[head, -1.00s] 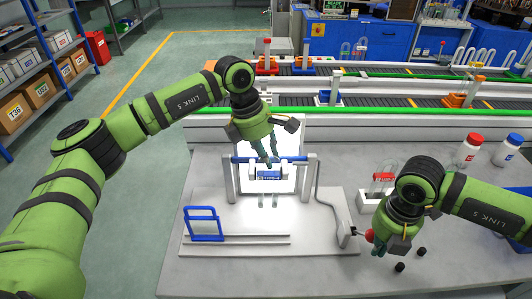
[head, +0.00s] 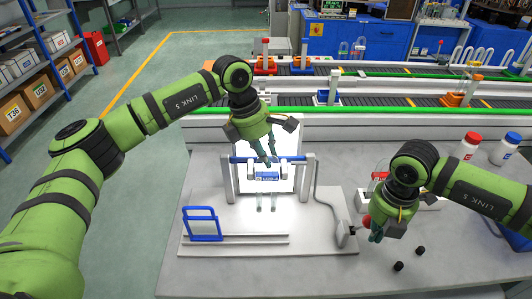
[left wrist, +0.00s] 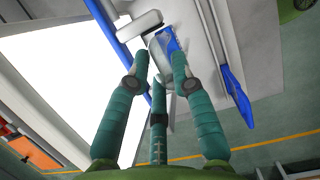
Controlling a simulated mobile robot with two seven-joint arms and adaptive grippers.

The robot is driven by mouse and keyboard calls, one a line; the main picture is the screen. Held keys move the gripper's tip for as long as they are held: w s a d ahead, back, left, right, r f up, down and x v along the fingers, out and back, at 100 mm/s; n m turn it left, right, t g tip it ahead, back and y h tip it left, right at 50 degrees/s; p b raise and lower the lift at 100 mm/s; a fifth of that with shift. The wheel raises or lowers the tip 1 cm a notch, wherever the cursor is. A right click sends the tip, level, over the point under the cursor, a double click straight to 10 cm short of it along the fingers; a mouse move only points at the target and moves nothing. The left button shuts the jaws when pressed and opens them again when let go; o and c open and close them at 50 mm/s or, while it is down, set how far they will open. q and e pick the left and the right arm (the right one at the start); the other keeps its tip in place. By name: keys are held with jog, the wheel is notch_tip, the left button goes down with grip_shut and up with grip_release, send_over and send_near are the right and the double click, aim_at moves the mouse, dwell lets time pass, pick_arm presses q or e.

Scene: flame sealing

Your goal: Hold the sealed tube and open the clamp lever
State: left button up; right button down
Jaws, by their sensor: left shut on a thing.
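The clamp (head: 267,176), blue and white, sits in the middle of the frame in front of a bright white panel. Two clear tube legs (head: 260,203) show below it. My left gripper (head: 270,160) reaches down to the clamp from above. In the left wrist view, its fingers (left wrist: 160,85) are closed around the clear tube (left wrist: 167,75) beside the blue clamp part; the grip is partly hidden. The lever's red knob (head: 366,220) is at the right of the base plate. My right gripper (head: 375,236) is at the knob; its fingers are partly hidden, so its grip is unclear.
A blue-framed shield (head: 202,224) stands on the left of the base plate (head: 270,245). Two small black caps (head: 398,267) lie near my right gripper. Red- and blue-capped bottles (head: 470,146) stand at the right. A conveyor (head: 400,100) runs behind the table.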

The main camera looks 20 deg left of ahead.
jog(key=shift+w+a+r, duration=0.2)
jog(key=shift+w+a, duration=0.1)
jog(key=shift+w, duration=0.35)
pick_arm(q)
jog(key=shift+w+f, duration=0.1)
pick_arm(e)
jog(key=shift+w+a+r, duration=0.2)
jog(key=shift+w+r, duration=0.05)
jog(key=shift+w, duration=0.35)
jog(key=shift+w+a+r, duration=0.2)
jog(key=shift+w+r, duration=0.05)
jog(key=shift+w, duration=0.3)
pick_arm(q)
jog(key=shift+a, duration=0.1)
pick_arm(e)
jog(key=shift+s+d, duration=0.1)
jog(key=shift+s, duration=0.05)
jog(key=shift+s+d, duration=0.2)
jog(key=shift+s, duration=0.35)
jog(key=shift+s+d, duration=0.2)
jog(key=shift+s, duration=0.35)
notch_tip(320, 180, up, 10)
pick_arm(q)
jog(key=shift+d, duration=0.2)
pick_arm(e)
jog(key=shift+f, duration=0.15)
